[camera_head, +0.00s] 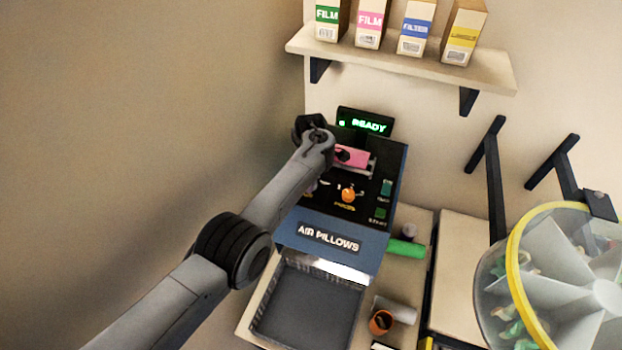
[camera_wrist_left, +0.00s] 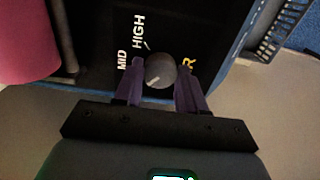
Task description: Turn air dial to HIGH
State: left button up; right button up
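The air dial (camera_wrist_left: 161,72) is a round dark grey knob on a black panel in the left wrist view. A pale line on its face points to the lower left. White MID and HIGH labels are printed to its left and upper left, and part of a yellow label ending in R is to its right. My left gripper (camera_wrist_left: 161,66) has its two purple fingers open, one on either side of the knob; I cannot tell whether they touch it. My right gripper is not in view.
The AIR PILLOWS machine (camera_head: 328,237) has a lit READY display (camera_head: 369,126), a pink roll (camera_head: 352,157) and an orange knob (camera_head: 348,195). A grey tray (camera_head: 307,304) is in front. A shelf of film boxes (camera_head: 400,58) is above; a yellow-rimmed drum (camera_head: 520,250) is at right.

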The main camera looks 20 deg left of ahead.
pick_arm(q)
jog(key=c, duration=0.4)
jog(key=shift+m, duration=0.3)
jog(key=m, duration=0.3)
jog(key=shift+m, duration=0.3)
jog(key=m, duration=1.1)
jog(key=shift+r, duration=0.1)
jog(key=m, duration=0.3)
jog(key=shift+m, duration=0.9)
